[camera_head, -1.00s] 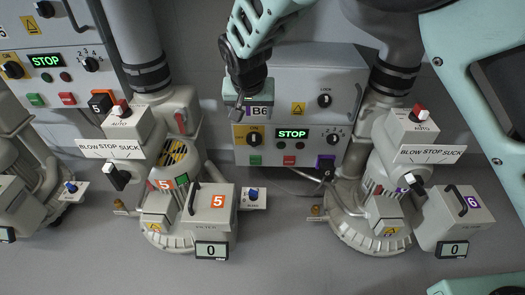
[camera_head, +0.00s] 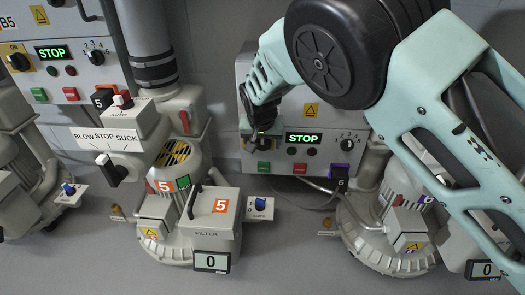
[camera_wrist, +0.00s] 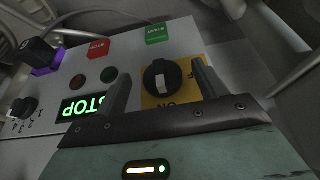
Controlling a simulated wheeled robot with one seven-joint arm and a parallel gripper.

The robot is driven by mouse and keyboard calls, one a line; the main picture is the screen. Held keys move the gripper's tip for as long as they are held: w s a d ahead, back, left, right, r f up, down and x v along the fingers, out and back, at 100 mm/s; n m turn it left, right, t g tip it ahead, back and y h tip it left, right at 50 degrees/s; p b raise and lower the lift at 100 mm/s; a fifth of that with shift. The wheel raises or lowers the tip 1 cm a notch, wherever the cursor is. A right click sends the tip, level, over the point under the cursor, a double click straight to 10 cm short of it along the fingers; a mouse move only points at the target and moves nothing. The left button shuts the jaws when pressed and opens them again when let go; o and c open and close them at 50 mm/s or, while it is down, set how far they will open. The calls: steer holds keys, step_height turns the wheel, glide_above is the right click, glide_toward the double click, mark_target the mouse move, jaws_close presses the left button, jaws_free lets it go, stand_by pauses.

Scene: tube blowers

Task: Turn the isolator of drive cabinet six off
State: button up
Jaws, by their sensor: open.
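Drive cabinet six (camera_head: 345,112) is the grey wall box behind my arm, with a green lit STOP display (camera_head: 303,139). Its isolator is a black rotary knob (camera_wrist: 155,74) on a yellow plate (camera_wrist: 183,98), clear in the wrist view. The pale mark on the knob points roughly toward the ON lettering. My gripper (camera_wrist: 160,72) is open, with one finger on each side of the knob; I cannot tell whether either touches it. In the head view my gripper (camera_head: 262,130) is at the cabinet's left front and hides most of the isolator.
Green START (camera_wrist: 156,34) and red STOP (camera_wrist: 97,49) buttons and a purple-tagged plug (camera_wrist: 42,55) sit on the same panel. A speed knob (camera_wrist: 23,107) is at its far side. Blower five (camera_head: 180,165) stands left of the cabinet, blower six (camera_head: 385,235) below right.

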steer(key=shift+w+f, duration=0.25)
steer(key=shift+f, duration=0.4)
steer(key=c, duration=1)
